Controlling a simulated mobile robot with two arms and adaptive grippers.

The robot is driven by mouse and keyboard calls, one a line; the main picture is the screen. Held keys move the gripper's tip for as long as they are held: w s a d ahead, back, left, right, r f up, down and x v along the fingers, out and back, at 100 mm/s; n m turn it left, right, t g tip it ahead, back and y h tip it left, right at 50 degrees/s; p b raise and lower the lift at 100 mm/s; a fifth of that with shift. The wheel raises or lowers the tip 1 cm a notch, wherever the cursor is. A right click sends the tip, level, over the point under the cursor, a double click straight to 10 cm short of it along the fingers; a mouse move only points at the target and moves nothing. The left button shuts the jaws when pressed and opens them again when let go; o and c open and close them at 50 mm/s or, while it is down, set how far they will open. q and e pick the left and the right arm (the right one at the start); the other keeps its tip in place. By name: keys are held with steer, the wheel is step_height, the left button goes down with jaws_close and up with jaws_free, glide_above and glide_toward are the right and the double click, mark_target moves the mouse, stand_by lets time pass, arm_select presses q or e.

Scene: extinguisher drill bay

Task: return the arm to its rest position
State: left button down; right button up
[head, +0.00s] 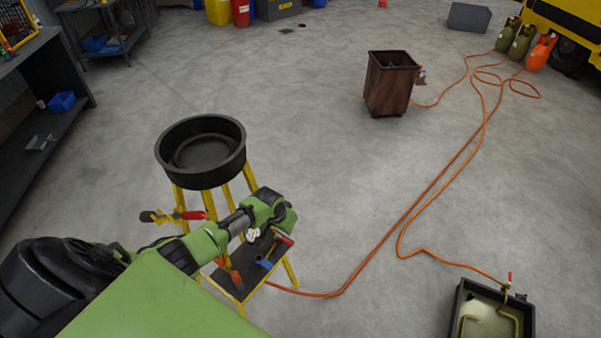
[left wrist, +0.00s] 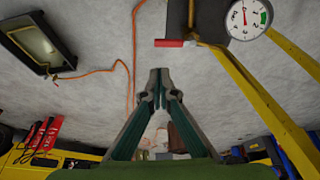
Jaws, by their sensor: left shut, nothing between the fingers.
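My left arm (head: 200,245) comes in from the lower left of the head view. Its green wrist end (head: 270,208) is in front of the yellow legs of a stand that carries a round black pan (head: 170,153). In the left wrist view my left gripper (left wrist: 160,76) is shut and empty, its two fingertips together over the grey floor. In the head view the fingers cannot be made out clearly. My right gripper is in neither view.
The stand's dark lower shelf (head: 232,279) holds small tools close to my wrist. A red-handled valve (head: 193,215) sits by the stand. An orange hose (head: 425,196) crosses the floor.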

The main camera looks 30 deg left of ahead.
arm_select(q)
steer(key=s+d+r+m+h, duration=0.1)
steer(key=s+d+r+m, duration=0.2)
steer(key=s+d, duration=1.05)
steer(key=s+d+r, duration=0.3)
steer(key=s+r, duration=1.1)
steer(key=r, duration=0.1)
step_height(320, 180, down, 34)
steer(key=s+g+b, duration=0.2)
steer(key=b, duration=0.6)
steer(key=s+a+f+b, duration=0.1)
steer(key=s+f+b, duration=0.2)
steer(key=s+f, duration=0.5)
steer(key=s+a+f+b, duration=0.1)
steer(key=s+f+b, duration=0.2)
steer(key=s+f, duration=0.6)
step_height(320, 180, down, 6)
steer(key=shift+s+a+g+y+b, duration=0.15)
steer(key=shift+a+g+y+b, duration=0.15)
steer(key=shift+a+g+y, duration=0.1)
